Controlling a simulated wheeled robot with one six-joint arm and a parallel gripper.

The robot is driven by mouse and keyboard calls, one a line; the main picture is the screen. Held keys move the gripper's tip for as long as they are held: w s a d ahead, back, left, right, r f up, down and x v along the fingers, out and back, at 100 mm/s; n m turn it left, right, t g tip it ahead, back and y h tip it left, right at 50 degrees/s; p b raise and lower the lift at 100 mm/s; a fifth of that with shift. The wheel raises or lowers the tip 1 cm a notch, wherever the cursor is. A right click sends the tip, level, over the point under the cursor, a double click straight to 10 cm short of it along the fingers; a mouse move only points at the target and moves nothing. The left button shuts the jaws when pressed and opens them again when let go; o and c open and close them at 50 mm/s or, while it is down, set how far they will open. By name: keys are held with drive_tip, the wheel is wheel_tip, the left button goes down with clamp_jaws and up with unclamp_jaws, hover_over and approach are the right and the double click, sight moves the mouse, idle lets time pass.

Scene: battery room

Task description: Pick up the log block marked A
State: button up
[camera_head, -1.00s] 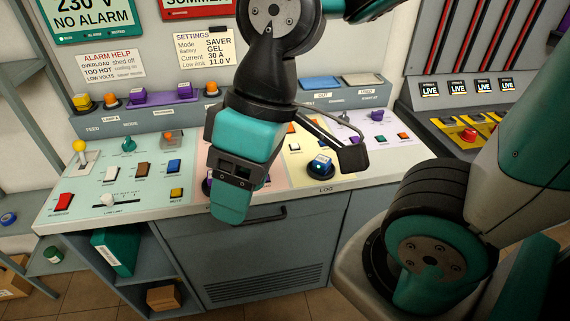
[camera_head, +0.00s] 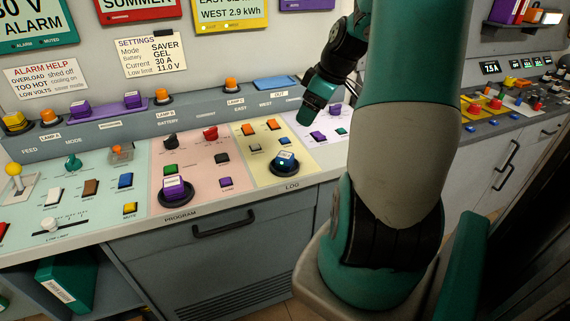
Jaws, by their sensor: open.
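A blue block (camera_head: 285,160) with a pale mark on top sits in a dark round holder at the front of the yellow panel, just above the label LOG. The mark is too small to read, so I cannot tell whether it is an A. My gripper (camera_head: 315,108) hangs above the back of the console, up and to the right of the blue block and apart from it. It is open, and I see nothing held in it. One finger is mostly hidden from this side.
A purple block (camera_head: 174,186) sits in the PROGRAM holder on the pink panel. More purple blocks (camera_head: 132,100) and orange lamps (camera_head: 232,86) line the back ledge. Switches and buttons crowd the panels. My own arm covers the console's right part.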

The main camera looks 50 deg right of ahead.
drive_tip(key=p, duration=0.2)
approach(285, 155)
drive_tip(key=x, duration=0.5)
drive_tip(key=shift+s+d, duration=0.1)
drive_tip(key=shift+s, duration=0.05)
drive_tip(key=shift+p+x, duration=0.55)
drive_tip(key=shift+x, duration=2.15)
drive_tip(key=shift+c, duration=0.4)
drive_tip(key=c, duration=1)
drive_tip(key=shift+r, duration=0.1)
